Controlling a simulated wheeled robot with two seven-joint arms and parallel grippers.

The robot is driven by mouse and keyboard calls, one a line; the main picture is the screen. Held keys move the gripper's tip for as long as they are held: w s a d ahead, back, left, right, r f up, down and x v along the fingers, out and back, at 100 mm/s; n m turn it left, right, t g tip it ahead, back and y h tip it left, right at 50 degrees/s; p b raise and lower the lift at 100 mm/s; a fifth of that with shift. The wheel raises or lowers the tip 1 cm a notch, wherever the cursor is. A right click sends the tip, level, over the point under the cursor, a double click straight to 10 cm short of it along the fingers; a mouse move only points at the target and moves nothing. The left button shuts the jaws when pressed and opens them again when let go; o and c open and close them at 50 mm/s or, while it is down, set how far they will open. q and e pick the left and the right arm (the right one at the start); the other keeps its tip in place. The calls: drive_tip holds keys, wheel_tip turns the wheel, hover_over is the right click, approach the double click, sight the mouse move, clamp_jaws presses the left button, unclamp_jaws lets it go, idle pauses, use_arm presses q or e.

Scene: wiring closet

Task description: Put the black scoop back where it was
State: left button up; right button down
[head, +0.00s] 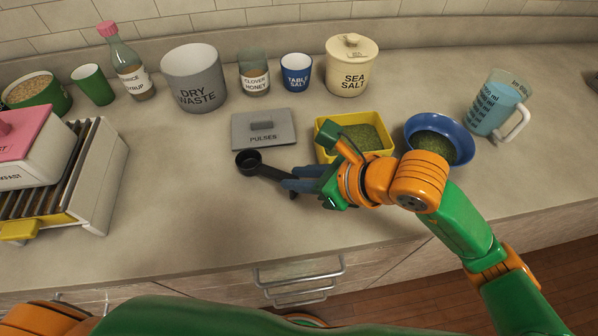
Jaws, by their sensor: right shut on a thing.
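The black scoop (265,169) is in the head view near the middle of the counter, its round cup (249,160) pointing left. My right gripper (293,185) is shut on its handle, coming from the right. The scoop is just in front of the grey PULSES lid (280,133); I cannot tell whether it touches the counter. The yellow tub (386,123) with green contents stands open behind my right gripper, which hides part of it. A blue bowl (467,135) with similar green contents stands right of the tub. My left gripper is not in view.
Along the back stand a DRY WASTE bin (194,76), a honey jar (254,72), a blue salt cup (296,73) and a SEA SALT canister (351,67). A measuring jug (494,103) stands right. A slatted rack (93,180) is left. The counter's front left-middle is clear.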

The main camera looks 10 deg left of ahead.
drive_tip(key=shift+f, duration=0.25)
drive_tip(key=shift+f+b, duration=0.2)
drive_tip(key=shift+b, duration=0.15)
drive_tip(key=c, duration=0.7)
unclamp_jaws()
drive_tip(key=shift+r, duration=0.1)
drive_tip(key=shift+r, duration=0.1)
drive_tip(key=shift+s+r+p, duration=0.1)
drive_tip(key=shift+r+p, duration=0.15)
drive_tip(key=shift+p, duration=0.1)
drive_tip(key=b+v, duration=0.4)
drive_tip(key=v, duration=0.7)
drive_tip(key=shift+d+r, duration=0.2)
drive_tip(key=shift+d, duration=0.05)
